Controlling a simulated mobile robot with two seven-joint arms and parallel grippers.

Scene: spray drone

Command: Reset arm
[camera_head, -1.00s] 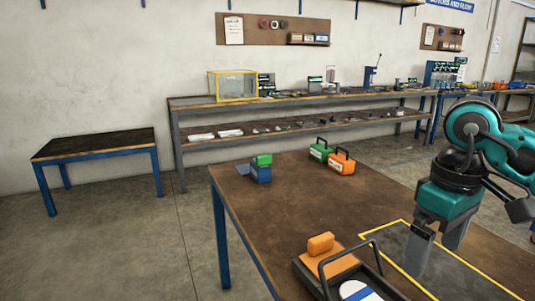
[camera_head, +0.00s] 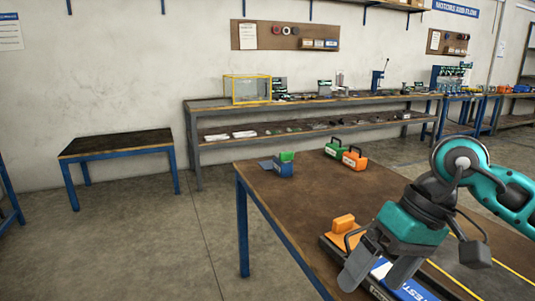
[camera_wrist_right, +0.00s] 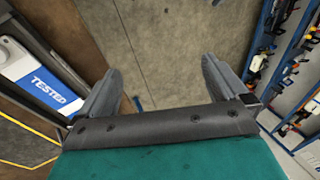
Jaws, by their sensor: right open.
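My right gripper (camera_head: 378,272) comes in from the right in the head view. It is open and empty, above the near part of the brown worktable (camera_head: 300,205). Its fingers overlap the view of a dark tray (camera_head: 340,254) that holds an orange block (camera_head: 344,223) and a white and blue item marked "TEST" (camera_head: 405,288). In the right wrist view the two fingers (camera_wrist_right: 165,85) stand apart with bare floor between them. The item marked "TESTED" (camera_wrist_right: 48,84) lies to their left. My left gripper is not in view.
A green case (camera_head: 334,149) and an orange case (camera_head: 355,160) stand at the table's far edge. A blue and green block (camera_head: 284,166) sits at its far left corner. A small blue-legged table (camera_head: 117,143) and a long bench (camera_head: 215,105) stand by the wall.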

